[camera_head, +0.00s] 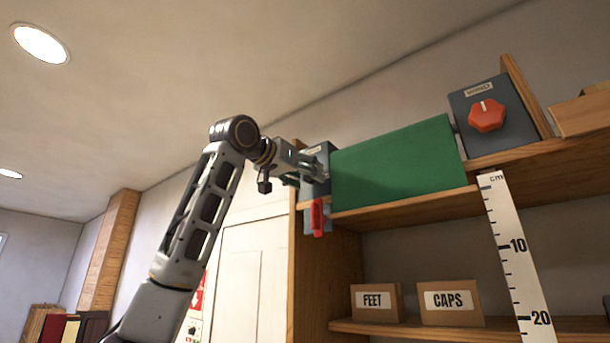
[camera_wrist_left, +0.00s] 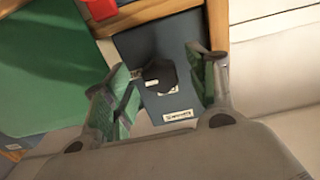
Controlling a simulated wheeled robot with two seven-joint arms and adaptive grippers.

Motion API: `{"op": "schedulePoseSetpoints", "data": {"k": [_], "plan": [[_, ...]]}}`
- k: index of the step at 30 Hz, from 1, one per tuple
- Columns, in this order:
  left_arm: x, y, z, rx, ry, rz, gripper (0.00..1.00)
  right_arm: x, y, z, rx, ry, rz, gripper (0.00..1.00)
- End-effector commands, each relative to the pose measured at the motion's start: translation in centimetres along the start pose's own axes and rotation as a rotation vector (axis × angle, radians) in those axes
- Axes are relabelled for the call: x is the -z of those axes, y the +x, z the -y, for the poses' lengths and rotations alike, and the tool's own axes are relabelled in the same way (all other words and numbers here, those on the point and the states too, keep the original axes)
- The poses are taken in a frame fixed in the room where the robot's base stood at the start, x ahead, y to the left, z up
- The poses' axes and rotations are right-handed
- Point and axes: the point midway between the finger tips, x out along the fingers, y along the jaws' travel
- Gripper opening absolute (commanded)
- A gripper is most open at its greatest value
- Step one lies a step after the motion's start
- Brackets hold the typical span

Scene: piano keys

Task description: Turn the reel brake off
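A dark grey box (camera_head: 322,153) with a white label stands at the left end of the upper shelf. The wrist view shows a black knob (camera_wrist_left: 158,76) on the face of this box (camera_wrist_left: 140,45), with a label too blurred to read. My left gripper (camera_head: 318,170) is in front of the box. In the wrist view my left gripper (camera_wrist_left: 160,62) is open, with one green-padded finger on each side of the knob. Contact with the knob is not clear. My right gripper is not in view. I cannot read which control is the reel brake.
A red lever (camera_head: 317,217) hangs just below the box. A green panel (camera_head: 395,165) stands to its right, then a grey box (camera_head: 520,128) with a red knob (camera_head: 487,115). Cartons (camera_head: 377,318) sit on the lower shelf. A ruler (camera_head: 515,255) hangs in front.

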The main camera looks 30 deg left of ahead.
Motion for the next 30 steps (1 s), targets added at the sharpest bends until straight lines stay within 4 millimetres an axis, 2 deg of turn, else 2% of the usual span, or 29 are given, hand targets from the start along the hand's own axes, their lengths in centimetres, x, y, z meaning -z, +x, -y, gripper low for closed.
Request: {"op": "schedulePoseSetpoints", "data": {"k": [1, 10, 20, 30], "plan": [[-0.01, 0.0, 0.01, 0.0, 0.0, 0.0, 0.5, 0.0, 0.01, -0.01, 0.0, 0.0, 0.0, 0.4], [-0.01, -0.01, 0.01, 0.0, 0.0, 0.0, 0.12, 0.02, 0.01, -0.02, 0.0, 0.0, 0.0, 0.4], [-0.04, 0.01, -0.02, 0.0, -0.031, 0.0, 0.12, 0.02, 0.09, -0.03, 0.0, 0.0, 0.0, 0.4], [-0.08, 0.03, -0.18, -0.003, -0.205, 0.0, 0.12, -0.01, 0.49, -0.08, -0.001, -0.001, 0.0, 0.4]]}}
